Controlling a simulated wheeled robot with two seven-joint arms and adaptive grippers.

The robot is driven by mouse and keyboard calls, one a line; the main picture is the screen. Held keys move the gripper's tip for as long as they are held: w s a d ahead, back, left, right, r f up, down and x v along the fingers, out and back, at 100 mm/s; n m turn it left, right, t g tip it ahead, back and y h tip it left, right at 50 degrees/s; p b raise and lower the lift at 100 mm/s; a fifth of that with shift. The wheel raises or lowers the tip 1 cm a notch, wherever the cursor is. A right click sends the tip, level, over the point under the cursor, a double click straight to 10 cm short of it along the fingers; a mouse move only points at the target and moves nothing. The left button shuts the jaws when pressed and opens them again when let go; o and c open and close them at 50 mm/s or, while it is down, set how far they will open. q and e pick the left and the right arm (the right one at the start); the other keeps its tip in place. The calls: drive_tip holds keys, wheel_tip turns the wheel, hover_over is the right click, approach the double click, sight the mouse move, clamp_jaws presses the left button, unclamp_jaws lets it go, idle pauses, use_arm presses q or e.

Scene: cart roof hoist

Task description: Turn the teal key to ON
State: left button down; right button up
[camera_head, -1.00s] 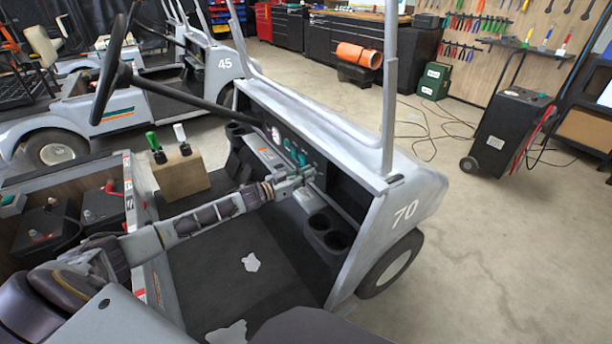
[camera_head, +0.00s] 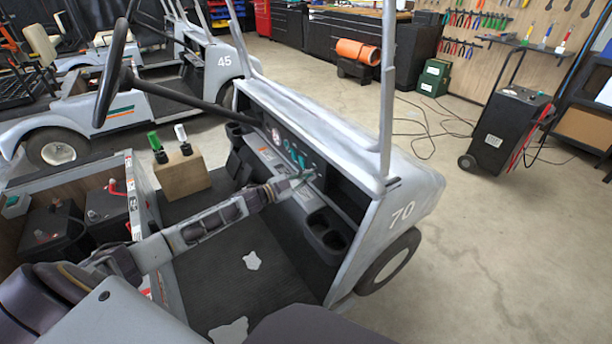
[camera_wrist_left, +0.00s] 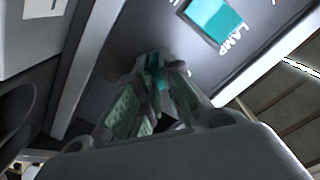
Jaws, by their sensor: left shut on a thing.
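The teal key (camera_wrist_left: 156,68) shows in the left wrist view between the tips of my left gripper (camera_wrist_left: 150,85), at the dash panel. The gripper is shut on it, and the fingers hide most of the key and its markings. In the head view my left gripper (camera_head: 303,182) reaches the dash (camera_head: 270,155) of the grey cart numbered 70. I cannot read the key's position. A teal switch (camera_wrist_left: 213,17) beside the word LAMP sits on the panel, upper right in the wrist view. My right gripper is not in view.
Cup holders (camera_head: 326,236) are just right of my left gripper. The black steering wheel (camera_head: 112,75) stands at the left. A wooden block (camera_head: 182,174) with green and white levers is on the floor of the cart. A roof post (camera_head: 388,90) rises at the right.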

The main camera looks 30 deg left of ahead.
use_arm(q)
drive_tip(key=m, duration=0.4)
drive_tip(key=shift+s+d+f+m, duration=0.1)
drive_tip(key=shift+d+f+m, duration=0.05)
drive_tip(key=shift+m, duration=0.25)
drive_tip(key=c, duration=1.6)
unclamp_jaws()
drive_tip(key=shift+o, duration=0.2)
drive_tip(key=v, duration=1.2)
